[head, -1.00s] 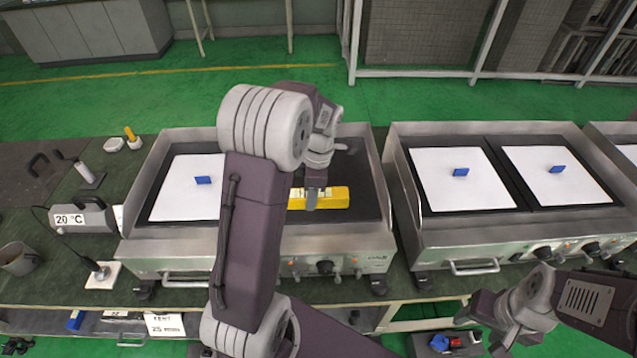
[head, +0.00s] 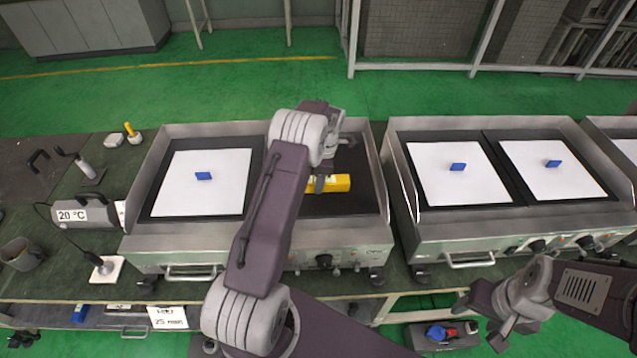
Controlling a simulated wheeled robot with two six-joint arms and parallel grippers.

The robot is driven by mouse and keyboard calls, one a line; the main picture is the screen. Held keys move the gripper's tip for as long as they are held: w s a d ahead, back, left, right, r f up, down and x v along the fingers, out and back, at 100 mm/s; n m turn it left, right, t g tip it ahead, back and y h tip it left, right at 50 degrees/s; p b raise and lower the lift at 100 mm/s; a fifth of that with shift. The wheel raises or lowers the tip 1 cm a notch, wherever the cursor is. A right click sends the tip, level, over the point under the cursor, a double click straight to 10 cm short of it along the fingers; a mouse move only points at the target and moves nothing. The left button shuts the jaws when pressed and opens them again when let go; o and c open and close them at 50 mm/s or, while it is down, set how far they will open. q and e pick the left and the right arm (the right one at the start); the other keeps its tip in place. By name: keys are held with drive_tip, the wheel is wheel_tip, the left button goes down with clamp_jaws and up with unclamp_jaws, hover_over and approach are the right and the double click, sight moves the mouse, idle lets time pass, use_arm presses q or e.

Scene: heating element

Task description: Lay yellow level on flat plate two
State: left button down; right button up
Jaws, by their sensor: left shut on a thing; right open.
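The yellow level (head: 338,183) is a bar lying lengthwise left to right over the bare dark right-hand plate (head: 345,206) of the left griddle. My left gripper (head: 320,184) points down and is shut on the level near its middle. I cannot tell whether the level touches the plate or hangs slightly above it. My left arm hides part of the plate and the level's left end. My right gripper (head: 487,318) is open and empty at the lower right, in front of the bench.
The left griddle's other plate carries a white sheet (head: 225,185) with a blue block (head: 203,176). A second griddle (head: 470,228) to the right has two similar sheets and blue blocks. Raised metal walls surround the plates. A 20 °C device (head: 88,215) stands at the left.

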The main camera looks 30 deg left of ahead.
use_arm(q)
drive_tip(key=shift+w+f, duration=0.1)
drive_tip(key=shift+f, duration=0.7)
drive_tip(key=shift+f, duration=0.15)
drive_tip(key=c, duration=0.9)
unclamp_jaws()
